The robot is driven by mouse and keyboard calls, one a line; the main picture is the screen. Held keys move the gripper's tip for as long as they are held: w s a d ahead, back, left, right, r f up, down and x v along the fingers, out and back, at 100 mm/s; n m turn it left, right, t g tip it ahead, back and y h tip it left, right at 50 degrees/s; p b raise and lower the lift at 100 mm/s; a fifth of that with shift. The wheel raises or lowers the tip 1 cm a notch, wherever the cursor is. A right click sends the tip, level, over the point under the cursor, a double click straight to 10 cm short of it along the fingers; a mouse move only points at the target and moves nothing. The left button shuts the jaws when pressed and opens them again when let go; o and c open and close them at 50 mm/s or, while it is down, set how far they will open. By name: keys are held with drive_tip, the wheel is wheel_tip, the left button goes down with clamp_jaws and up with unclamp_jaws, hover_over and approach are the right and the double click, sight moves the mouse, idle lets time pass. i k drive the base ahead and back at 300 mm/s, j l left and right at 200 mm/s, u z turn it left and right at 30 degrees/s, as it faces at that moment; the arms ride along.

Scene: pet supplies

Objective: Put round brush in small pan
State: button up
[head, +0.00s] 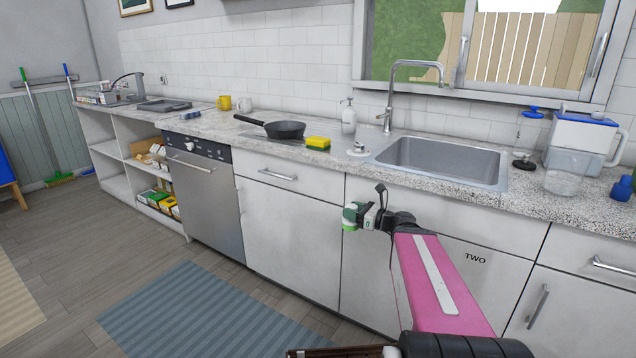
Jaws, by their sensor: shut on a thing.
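The small pan (285,130) is a black frying pan on the granite counter, left of the sink. Its handle points back to the left, and it looks empty. My gripper (356,216) is in front of the cabinet doors, below the counter edge and right of the pan in the picture. It is shut on a small green and white thing (349,217), which looks like the round brush. The jaws hide part of it, and it is too small to see bristles clearly.
A yellow-green sponge (318,143) lies just right of the pan. A small round knobbed thing (358,150) and a soap bottle (348,118) stand by the sink (440,160). Mugs (224,102) stand to the left. The counter's front edge lies between gripper and pan.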

sight(280, 136)
drive_tip(key=i+j+u, duration=0.3)
drive_tip(key=j+u, duration=0.15)
drive_tip(key=i+j+u, duration=0.35)
drive_tip(key=j+u, duration=0.15)
drive_tip(key=i+j+u, duration=0.3)
drive_tip(key=i+u, duration=0.15)
drive_tip(key=i, duration=0.2)
drive_tip(key=i+j+u, duration=0.1)
drive_tip(key=i+u, duration=0.3)
drive_tip(key=i, duration=0.25)
drive_tip(key=i+j+z, duration=0.1)
drive_tip(key=i+z, duration=0.25)
drive_tip(key=i, duration=0.15)
drive_tip(key=i+j+z, duration=0.45)
drive_tip(key=z, duration=0.3)
drive_tip(key=i+j+z, duration=0.1)
drive_tip(key=z, duration=0.35)
drive_tip(key=j+z, duration=0.4)
drive_tip(key=i+j+z, duration=0.1)
drive_tip(key=z, duration=0.35)
